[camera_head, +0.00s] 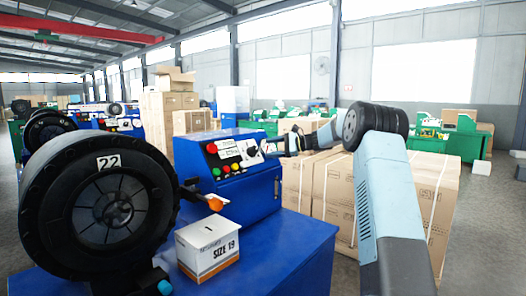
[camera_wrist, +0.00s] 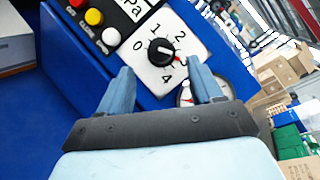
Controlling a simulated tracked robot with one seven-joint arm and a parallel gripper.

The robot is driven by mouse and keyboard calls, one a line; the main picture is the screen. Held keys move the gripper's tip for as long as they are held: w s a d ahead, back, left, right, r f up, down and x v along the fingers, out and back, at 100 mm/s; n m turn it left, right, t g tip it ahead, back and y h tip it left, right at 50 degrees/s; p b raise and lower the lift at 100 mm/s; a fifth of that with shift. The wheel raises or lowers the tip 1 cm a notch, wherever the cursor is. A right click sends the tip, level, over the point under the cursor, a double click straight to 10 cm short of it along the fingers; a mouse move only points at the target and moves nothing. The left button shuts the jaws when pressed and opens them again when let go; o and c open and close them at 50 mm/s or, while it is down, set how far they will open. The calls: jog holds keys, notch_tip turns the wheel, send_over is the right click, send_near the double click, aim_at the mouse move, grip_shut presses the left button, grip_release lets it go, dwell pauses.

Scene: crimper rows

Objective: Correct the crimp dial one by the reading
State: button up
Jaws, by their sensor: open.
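The crimp dial is a black round knob (camera_wrist: 161,51) on a white plate numbered 0 to 4 on the blue control box; it also shows in the head view (camera_head: 250,152). A small red mark shows at the knob's right side, near the 3; the exact setting is hard to read. My gripper (camera_wrist: 160,68) is open, its two blue fingers on either side below the knob, apart from it. It reaches the panel from the right in the head view (camera_head: 277,148). The reading display (camera_wrist: 130,8) shows only "Pa" in the wrist view; its digits are too small in the head view.
A box (camera_head: 208,252) marked "SIZE 19" stands on the blue bench (camera_head: 300,240), left of the control box. A large black crimper head (camera_head: 100,215) with a "22" plate is at left. Buttons (camera_wrist: 94,17) sit beside the dial. Cartons (camera_head: 430,185) stand behind my arm.

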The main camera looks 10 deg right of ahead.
jog(key=v, duration=0.7)
jog(key=shift+d, duration=0.2)
jog(key=s+a+r+n+g+h, duration=0.1)
jog(key=s+a+n+h, duration=0.1)
jog(key=s+a, duration=0.45)
jog(key=s+a+r+n+g+h, duration=0.1)
jog(key=s+a+n+h, duration=0.15)
jog(key=s, duration=0.65)
jog(key=s+a+r+n+g+h, duration=0.1)
jog(key=s+a+n+h, duration=0.1)
jog(key=s+a, duration=0.5)
jog(key=s+d+f+n+h, duration=0.1)
jog(key=s+f+n+h, duration=0.1)
jog(key=s, duration=0.9)
jog(key=s+d+f+n+t+h, duration=0.1)
jog(key=s+d+f+n+h, duration=0.1)
jog(key=s, duration=1)
jog(key=s+d+f+n+h, duration=0.2)
jog(key=s+f+n+h, duration=0.1)
jog(key=s, duration=0.8)
jog(key=shift+s+f, duration=0.35)
jog(key=shift+f, duration=0.55)
jog(key=shift+n+h, duration=0.25)
